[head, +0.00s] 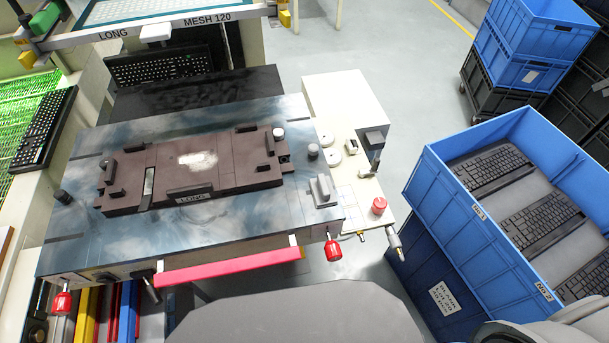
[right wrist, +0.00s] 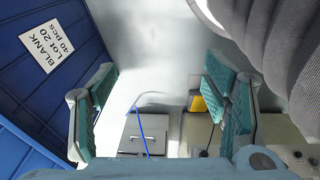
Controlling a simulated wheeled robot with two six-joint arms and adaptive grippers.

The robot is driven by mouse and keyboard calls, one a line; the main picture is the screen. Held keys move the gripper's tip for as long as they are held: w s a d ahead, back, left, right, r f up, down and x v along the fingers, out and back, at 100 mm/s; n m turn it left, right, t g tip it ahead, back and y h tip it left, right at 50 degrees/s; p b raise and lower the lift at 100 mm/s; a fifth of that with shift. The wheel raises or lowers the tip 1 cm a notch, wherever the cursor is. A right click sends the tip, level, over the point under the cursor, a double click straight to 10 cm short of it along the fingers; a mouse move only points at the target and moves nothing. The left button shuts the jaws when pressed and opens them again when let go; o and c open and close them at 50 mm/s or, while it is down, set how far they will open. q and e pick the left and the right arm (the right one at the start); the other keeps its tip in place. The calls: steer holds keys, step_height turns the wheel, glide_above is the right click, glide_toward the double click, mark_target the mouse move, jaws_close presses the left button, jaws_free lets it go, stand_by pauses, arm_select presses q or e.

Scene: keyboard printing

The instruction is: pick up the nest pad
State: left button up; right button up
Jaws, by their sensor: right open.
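The nest pad (head: 238,170) is a dark brown plate with raised stops and a small plate reading "LONG". It lies flat on the blue-grey machine table (head: 285,215), with a pale patch near its middle. No gripper touches it in the head view. My right gripper (right wrist: 160,110) shows in the right wrist view with its teal-padded fingers wide apart and nothing between them. It hangs beside a blue crate wall (right wrist: 35,70) with a "BLANK Lot 20" label, away from the pad. My left gripper is in neither view.
Blue crates (head: 470,235) with black keyboards stand at the right. A red button (head: 379,205) and knobs sit on the white side unit (head: 345,100). A red bar (head: 228,268) runs along the table's front. A keyboard (head: 160,66) lies behind, under the screen frame.

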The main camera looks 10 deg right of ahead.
steer(key=w+a+r, duration=0.1)
steer(key=w+r, duration=0.8)
steer(key=w, duration=0.1)
step_height(320, 180, up, 25)
steer(key=p, duration=0.2)
glide_above(324, 183)
steer(key=s+d, duration=0.4)
steer(key=s, duration=0.2)
steer(key=shift+s+a+y, duration=0.1)
steer(key=shift+y, duration=0.3)
steer(key=w+a+r, duration=0.4)
steer(key=w+r, duration=0.1)
steer(key=r, duration=0.3)
steer(key=f+b, duration=0.1)
steer(key=f, duration=0.3)
steer(key=f+b, duration=0.1)
steer(key=f, duration=0.4)
steer(key=w+f+b, duration=0.1)
steer(key=f, duration=0.3)
steer(key=shift+d+f, duration=0.1)
steer(key=shift+f, duration=0.25)
steer(key=c, duration=1.2)
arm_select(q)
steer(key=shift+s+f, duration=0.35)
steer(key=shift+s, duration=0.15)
arm_select(e)
steer(key=shift+r, duration=0.1)
steer(key=shift+c, duration=0.2)
